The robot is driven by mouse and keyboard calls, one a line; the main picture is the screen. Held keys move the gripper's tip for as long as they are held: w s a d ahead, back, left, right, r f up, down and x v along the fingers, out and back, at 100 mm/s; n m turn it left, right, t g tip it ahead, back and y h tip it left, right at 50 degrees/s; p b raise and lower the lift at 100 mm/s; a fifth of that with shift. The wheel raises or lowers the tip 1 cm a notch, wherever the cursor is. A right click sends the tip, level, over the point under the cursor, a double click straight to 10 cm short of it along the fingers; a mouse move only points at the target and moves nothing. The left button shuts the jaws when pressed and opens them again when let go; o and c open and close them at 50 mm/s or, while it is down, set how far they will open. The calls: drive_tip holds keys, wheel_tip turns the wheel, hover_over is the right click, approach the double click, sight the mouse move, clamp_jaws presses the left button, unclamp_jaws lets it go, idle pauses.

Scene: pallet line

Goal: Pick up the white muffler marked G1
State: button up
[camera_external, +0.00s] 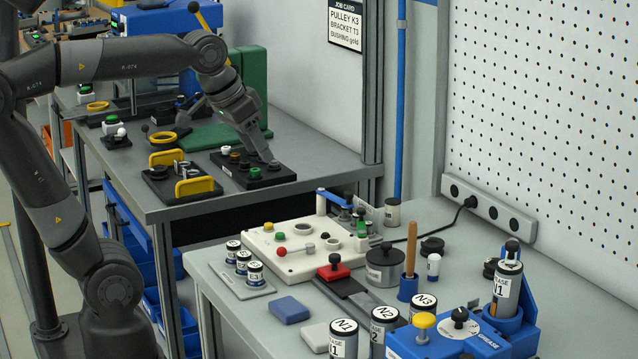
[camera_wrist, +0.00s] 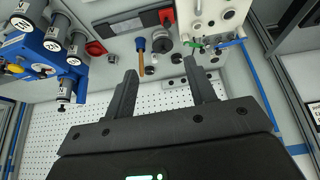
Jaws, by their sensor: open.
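No G1 mark is readable in either view, so I cannot tell for certain which piece is the white muffler. My gripper (camera_external: 268,160) hangs over the left bench in the external view, close to a dark tray, well apart from that cylinder. In the wrist view my gripper (camera_wrist: 163,88) has its two fingers spread, with nothing held between them.
The right bench holds a white panel with knobs (camera_external: 290,262), a lidded grey pot (camera_external: 382,268), a blue cup (camera_external: 408,288), a blue grease fixture (camera_external: 510,325) and several N-marked canisters. A perforated wall (camera_external: 540,120) rises behind. A dark tray (camera_external: 253,178) sits on the left bench.

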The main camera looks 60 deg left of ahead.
drive_tip(key=w+d+r, duration=0.2)
drive_tip(key=w, duration=1.4)
drive_tip(key=n+g, duration=0.1)
hover_over(434, 256)
drive_tip(key=s, duration=0.3)
wheel_tip(434, 256, down, 23)
drive_tip(key=shift+y, duration=0.3)
drive_tip(key=x, duration=0.5)
drive_tip(key=shift+d+f, duration=0.15)
drive_tip(key=shift+f, duration=0.05)
drive_tip(key=shift+x, duration=2.7)
drive_tip(key=c, duration=1.1)
